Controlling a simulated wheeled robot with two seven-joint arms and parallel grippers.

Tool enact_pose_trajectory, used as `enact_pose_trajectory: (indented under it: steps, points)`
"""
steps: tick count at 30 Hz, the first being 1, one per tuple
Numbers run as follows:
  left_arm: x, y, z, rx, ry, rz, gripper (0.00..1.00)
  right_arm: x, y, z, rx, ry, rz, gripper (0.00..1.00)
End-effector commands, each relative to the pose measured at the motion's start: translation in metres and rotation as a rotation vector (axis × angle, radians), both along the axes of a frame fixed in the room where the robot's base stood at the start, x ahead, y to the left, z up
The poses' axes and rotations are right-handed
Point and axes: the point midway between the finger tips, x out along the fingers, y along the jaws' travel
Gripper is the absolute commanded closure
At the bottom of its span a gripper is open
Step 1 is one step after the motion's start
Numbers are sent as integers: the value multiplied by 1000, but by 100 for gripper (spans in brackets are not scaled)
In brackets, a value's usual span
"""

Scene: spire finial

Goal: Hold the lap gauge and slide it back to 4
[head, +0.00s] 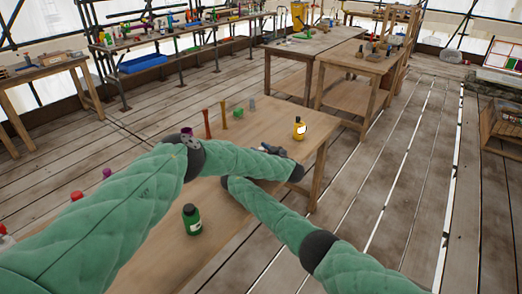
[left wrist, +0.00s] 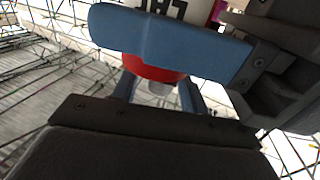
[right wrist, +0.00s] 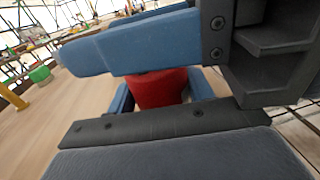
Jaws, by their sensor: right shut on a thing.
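The lap gauge (left wrist: 152,68) shows in the left wrist view as a white body with dark letters and a red end, partly hidden behind a blue finger. In the right wrist view a red part (right wrist: 158,88) lies between the blue fingers of my right gripper (right wrist: 135,72), which is shut on it. My left gripper (left wrist: 150,80) has its blue fingers beside the gauge's red end; whether they grip it is unclear. In the head view a grey part of my left gripper (head: 273,150) shows above the table; my arms hide the gauge and right gripper there.
On the wooden table (head: 270,122) stand a green bottle (head: 193,222), a yellow bottle (head: 299,131), a green block (head: 238,113) and slender orange (head: 207,124) and yellow (head: 224,117) pieces. More workbenches (head: 310,45) stand behind. The floor at right (head: 400,180) is clear.

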Motion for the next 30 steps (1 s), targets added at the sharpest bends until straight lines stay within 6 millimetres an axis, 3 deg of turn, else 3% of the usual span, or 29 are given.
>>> enact_pose_trajectory:
  steps: [1,6,25,26,28,30]
  points:
    - [0,0,0,0,0,0,66,0,0,0,0,0,0,74]
    - [0,0,0,0,0,0,100,0,0,0,0,0,0,74]
    - [-9,6,0,0,0,0,100,0,-1,0,-1,1,0,74]
    - [-9,6,0,0,0,0,72,0,-1,0,0,0,0,74]
    - [-9,6,0,0,0,0,58,0,-1,0,-1,1,0,74]
    - [-9,6,0,0,0,0,54,0,-1,0,0,0,0,74]
